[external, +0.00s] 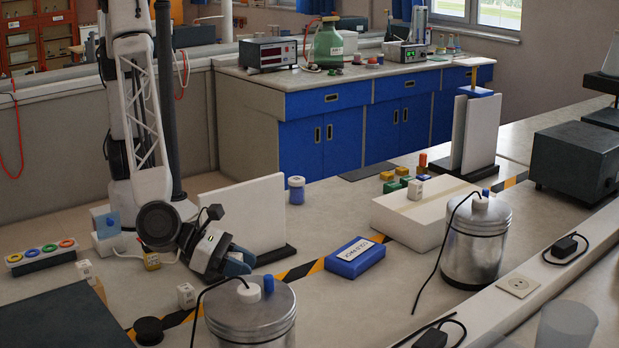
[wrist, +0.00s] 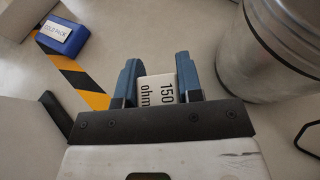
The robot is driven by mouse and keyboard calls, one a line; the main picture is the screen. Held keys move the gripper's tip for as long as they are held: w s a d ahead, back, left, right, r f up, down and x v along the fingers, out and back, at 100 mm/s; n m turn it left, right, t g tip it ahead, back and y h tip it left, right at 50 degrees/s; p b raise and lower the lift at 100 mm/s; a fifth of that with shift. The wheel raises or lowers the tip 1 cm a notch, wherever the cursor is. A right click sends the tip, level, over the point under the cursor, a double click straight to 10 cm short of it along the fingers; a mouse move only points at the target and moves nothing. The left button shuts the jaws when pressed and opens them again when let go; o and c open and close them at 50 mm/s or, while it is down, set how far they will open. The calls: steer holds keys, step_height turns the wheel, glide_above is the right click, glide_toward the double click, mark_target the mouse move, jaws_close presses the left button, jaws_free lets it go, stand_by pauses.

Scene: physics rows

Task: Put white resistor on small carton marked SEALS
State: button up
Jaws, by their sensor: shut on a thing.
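The white resistor (wrist: 157,88), a small white block printed "150 ohm", sits between the two blue fingers of my gripper (wrist: 157,68) in the wrist view. My gripper is shut on it. In the external view my gripper (external: 238,265) is low over the bench, between the upright white panel and the near metal canister; the resistor is hidden there. I cannot read SEALS on anything.
A metal canister (external: 250,318) stands close to my gripper, also at right in the wrist view (wrist: 285,45). A white panel (external: 240,215) stands behind. A blue cold pack (external: 355,257) lies to the right, beside striped tape (external: 300,270). Bench between cold pack and canister is clear.

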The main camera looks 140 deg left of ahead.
steer(key=shift+f, duration=0.8)
steer(key=shift+f, duration=1.9)
steer(key=shift+f, duration=0.1)
steer(key=o, duration=0.9)
steer(key=shift+s+d+r, duration=0.1)
steer(key=shift+r, duration=0.1)
steer(key=v, duration=1.1)
steer(key=shift+s+d, duration=0.25)
steer(key=shift+s, duration=0.05)
